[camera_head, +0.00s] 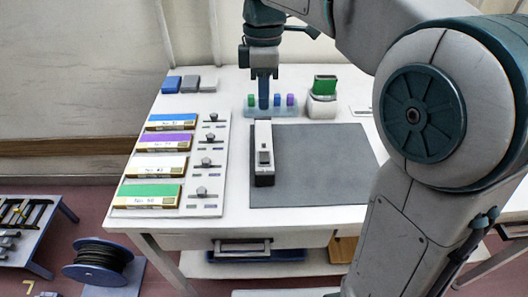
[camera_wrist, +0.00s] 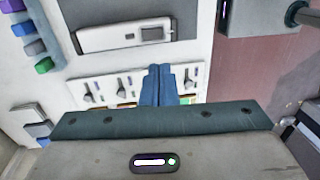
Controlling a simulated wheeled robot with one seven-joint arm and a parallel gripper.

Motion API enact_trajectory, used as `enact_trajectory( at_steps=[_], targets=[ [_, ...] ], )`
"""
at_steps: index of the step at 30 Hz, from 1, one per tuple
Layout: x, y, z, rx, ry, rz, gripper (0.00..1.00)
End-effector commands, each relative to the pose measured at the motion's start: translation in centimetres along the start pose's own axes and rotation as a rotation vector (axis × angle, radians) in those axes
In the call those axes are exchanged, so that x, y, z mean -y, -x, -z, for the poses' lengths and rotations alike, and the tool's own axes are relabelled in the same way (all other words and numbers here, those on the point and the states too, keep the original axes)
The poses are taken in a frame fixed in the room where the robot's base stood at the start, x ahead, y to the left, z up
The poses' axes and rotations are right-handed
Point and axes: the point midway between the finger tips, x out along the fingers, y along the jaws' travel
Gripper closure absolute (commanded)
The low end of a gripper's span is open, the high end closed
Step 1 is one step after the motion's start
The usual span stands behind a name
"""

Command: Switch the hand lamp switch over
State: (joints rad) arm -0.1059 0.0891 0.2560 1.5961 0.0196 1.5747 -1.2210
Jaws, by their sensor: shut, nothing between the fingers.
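The hand lamp (camera_head: 263,136) is a long white body with dark sides, lying on the grey mat. Its switch (camera_head: 264,157) appears as a small dark patch on the top face near the front end. In the wrist view the lamp (camera_wrist: 105,40) lies at the upper left, with a grey and dark switch patch (camera_wrist: 152,34) near its right end. Which way the switch is set is too small to tell. My gripper (camera_head: 263,104) points down, shut and empty, around the lamp's far end in the head view. The wrist view shows its blue fingers (camera_wrist: 158,72) together.
The grey mat (camera_head: 325,165) is otherwise bare. Behind are a tray (camera_head: 252,112) of small coloured pieces and a white holder with a green top (camera_head: 323,98).

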Motion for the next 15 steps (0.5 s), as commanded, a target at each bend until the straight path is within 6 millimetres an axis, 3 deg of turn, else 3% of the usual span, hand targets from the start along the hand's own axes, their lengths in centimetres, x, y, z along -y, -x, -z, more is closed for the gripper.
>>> enact_trajectory(
  at_steps=[8,15],
  targets=[
    [0.0,-0.5,0.0,0.0,0.0,0.0,1.0],
    [0.0,-4.5,0.0,0.002,0.0,0.003,1.0]
  ],
)
